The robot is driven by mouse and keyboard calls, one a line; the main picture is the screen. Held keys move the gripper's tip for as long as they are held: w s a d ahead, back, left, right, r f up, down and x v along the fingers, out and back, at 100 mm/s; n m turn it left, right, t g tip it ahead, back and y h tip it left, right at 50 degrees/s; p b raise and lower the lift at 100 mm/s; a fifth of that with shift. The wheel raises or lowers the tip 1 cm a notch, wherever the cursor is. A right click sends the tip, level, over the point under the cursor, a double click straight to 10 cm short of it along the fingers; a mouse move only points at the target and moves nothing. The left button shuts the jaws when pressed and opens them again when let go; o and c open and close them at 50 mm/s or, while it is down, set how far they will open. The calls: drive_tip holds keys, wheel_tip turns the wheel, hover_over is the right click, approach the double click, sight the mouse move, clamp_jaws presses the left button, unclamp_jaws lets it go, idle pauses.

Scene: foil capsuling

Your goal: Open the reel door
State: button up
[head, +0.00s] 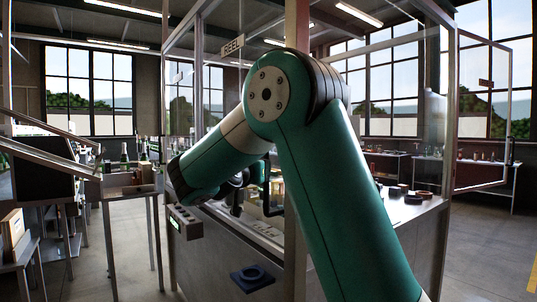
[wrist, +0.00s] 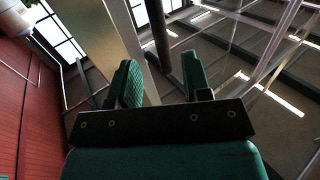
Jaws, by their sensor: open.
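The reel door is a clear panel in a metal frame on the machine cabinet, below the REEL sign (head: 233,46) in the head view. My arm covers much of it, and I cannot make out how far it stands open. My gripper (wrist: 162,80) is open in the wrist view, its two green-padded fingers apart with nothing clamped. A dark bar (wrist: 158,35), perhaps the door's handle, runs beyond and between the fingertips; I cannot tell whether they touch. In the head view my gripper is mostly hidden behind my forearm.
A glazed panel (head: 481,115) stands swung out at the cabinet's right. Dark round pieces (head: 413,198) lie on the cabinet's deck. A table with bottles (head: 124,157) stands left. A blue plate (head: 252,277) is on the cabinet's lower front.

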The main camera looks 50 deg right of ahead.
drive_tip(key=p+x, duration=0.2)
drive_tip(key=x, duration=0.7)
drive_tip(key=shift+p, duration=0.4)
clamp_jaws()
